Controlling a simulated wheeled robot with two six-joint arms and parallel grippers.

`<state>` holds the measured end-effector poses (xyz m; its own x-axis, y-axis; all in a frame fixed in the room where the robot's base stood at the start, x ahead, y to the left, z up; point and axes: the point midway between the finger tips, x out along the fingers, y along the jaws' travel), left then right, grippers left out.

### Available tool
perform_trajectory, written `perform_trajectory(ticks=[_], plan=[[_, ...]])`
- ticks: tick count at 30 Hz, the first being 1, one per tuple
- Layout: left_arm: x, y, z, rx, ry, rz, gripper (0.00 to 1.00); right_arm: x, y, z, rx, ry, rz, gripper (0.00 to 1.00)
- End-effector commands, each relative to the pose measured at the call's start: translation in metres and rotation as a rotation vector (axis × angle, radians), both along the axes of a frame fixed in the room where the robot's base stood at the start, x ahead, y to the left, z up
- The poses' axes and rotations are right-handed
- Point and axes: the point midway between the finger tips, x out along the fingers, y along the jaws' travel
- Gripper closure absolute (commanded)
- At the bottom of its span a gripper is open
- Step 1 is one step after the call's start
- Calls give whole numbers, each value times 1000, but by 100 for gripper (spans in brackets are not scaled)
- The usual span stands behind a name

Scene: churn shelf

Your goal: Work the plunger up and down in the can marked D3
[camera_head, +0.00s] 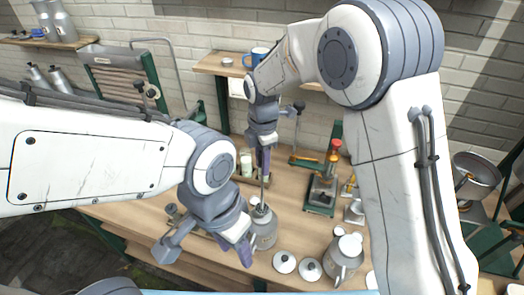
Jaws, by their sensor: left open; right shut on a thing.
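A grey metal can (265,237) stands on the wooden bench, and a thin plunger rod (263,192) rises upright from its mouth. I cannot read a D3 mark on it from here. My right gripper (264,158) is above the can, shut on the upper part of the plunger rod. My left gripper (208,250) is open, lower and to the left of the can, with one finger close to the can's side. I cannot tell whether that finger touches it. My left gripper and wrist hide part of the bench there.
White round lids (284,262) lie on the bench right of the can, near a grey jug-like can (344,254). A green-based press (324,187) stands behind them. A blue mug (258,56) sits on a wall shelf. A metal bowl (476,174) is far right.

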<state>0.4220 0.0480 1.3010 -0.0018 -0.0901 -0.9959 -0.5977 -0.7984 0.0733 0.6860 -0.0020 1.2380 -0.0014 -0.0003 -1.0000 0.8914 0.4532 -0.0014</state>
Motion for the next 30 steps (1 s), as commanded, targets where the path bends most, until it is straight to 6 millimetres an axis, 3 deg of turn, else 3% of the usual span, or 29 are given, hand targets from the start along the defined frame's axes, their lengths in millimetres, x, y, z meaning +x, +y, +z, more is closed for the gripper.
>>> perform_trajectory(ticks=[30], plan=[[0, 0, -56, 0, 0, -3, 50, 0, 1, -77, 0, 1, 1, 100]])
